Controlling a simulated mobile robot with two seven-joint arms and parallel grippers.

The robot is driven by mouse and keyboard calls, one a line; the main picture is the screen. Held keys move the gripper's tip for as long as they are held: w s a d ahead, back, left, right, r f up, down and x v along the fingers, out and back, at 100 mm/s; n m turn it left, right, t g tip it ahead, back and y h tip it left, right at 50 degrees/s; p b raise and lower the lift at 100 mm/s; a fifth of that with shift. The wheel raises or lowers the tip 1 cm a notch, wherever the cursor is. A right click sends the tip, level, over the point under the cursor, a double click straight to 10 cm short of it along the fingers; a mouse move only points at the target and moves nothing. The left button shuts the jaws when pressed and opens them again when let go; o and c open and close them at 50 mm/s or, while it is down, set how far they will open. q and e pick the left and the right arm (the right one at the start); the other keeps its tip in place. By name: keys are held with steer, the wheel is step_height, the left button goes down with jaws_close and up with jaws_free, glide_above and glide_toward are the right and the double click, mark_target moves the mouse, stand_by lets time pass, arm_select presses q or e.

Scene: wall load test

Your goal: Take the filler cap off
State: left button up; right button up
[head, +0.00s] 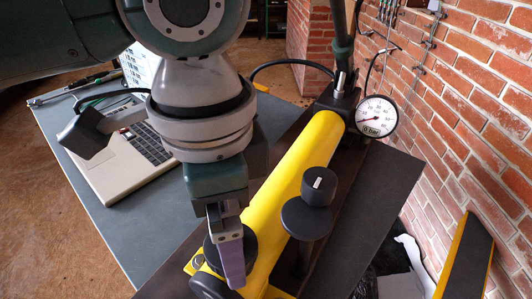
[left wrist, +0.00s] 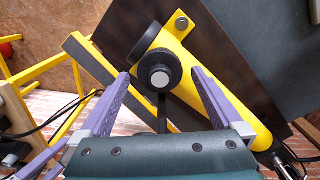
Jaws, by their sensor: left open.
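A yellow cylinder (head: 300,170) lies on a dark plate, and a round black cap (head: 246,240) sits on its near end, partly hidden by my left gripper. In the left wrist view a black cap with a light grey centre (left wrist: 160,78) lies in the gap between the fingertips, which appear apart from it. I cannot tell for certain that it is the filler cap. My left gripper (head: 230,268) is open and empty, pointing down over the near end of the yellow cylinder; its spread purple fingers show in the left wrist view (left wrist: 161,73). My right gripper is not seen.
A black knob with a white mark (head: 318,185) stands on a post right of the cylinder. A pressure gauge (head: 376,116) is at the far end. A beige keypad device (head: 125,165) lies on the grey table (head: 75,150). A brick wall (head: 470,90) is at the right.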

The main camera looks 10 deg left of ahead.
arm_select(q)
steer(key=shift+f, duration=0.7)
steer(key=c, duration=1.3)
steer(key=shift+o, duration=0.2)
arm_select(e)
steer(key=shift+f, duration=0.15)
arm_select(q)
steer(key=shift+r, duration=0.15)
